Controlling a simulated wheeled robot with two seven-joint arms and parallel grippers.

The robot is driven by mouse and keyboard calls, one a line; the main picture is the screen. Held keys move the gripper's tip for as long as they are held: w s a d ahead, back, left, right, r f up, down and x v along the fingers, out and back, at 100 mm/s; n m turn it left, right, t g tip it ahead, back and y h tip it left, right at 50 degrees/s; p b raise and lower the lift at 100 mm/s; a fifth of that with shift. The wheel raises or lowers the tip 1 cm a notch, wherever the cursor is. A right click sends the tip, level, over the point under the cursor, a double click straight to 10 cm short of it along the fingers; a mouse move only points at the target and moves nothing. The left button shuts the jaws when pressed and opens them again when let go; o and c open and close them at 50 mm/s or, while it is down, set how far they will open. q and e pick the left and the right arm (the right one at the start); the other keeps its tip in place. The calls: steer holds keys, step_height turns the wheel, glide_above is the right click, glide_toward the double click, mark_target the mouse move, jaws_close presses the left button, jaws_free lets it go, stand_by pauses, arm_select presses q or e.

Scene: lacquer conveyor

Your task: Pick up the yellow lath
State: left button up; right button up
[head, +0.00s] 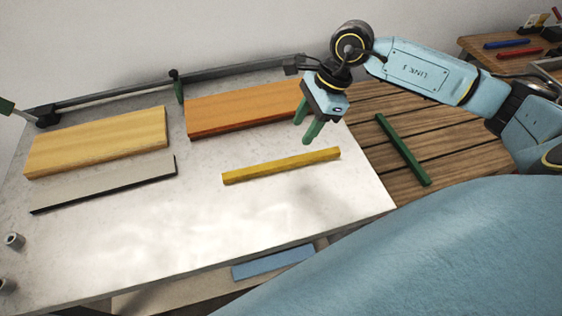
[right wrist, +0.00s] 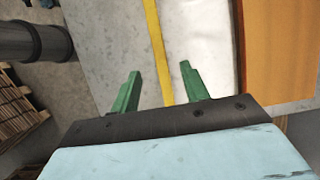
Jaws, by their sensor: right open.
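The yellow lath (head: 281,166) lies on the white table, a little right of its middle in the head view. It also shows in the right wrist view (right wrist: 157,50), running away between the green fingers. My right gripper (head: 309,134) is open and empty, above the table near the lath's right half, on the side towards the orange board. The same gripper (right wrist: 157,85) shows in the right wrist view with its fingers apart on either side of the lath's line. It looks apart from the lath.
An orange board (head: 245,110), a pale wooden board (head: 98,142) and a grey dark-edged strip (head: 105,185) lie on the white table (head: 150,240). A green lath (head: 403,150) lies on a slatted wooden surface at right. A blue piece (head: 273,262) lies below the table's front edge.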

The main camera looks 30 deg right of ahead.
mark_target(283, 162)
steer(key=x, duration=1.1)
steer(key=shift+s+a+r, duration=0.1)
steer(key=shift+s+a, duration=0.05)
steer(key=shift+a, duration=0.15)
steer(key=shift+c, duration=0.2)
jaws_close()
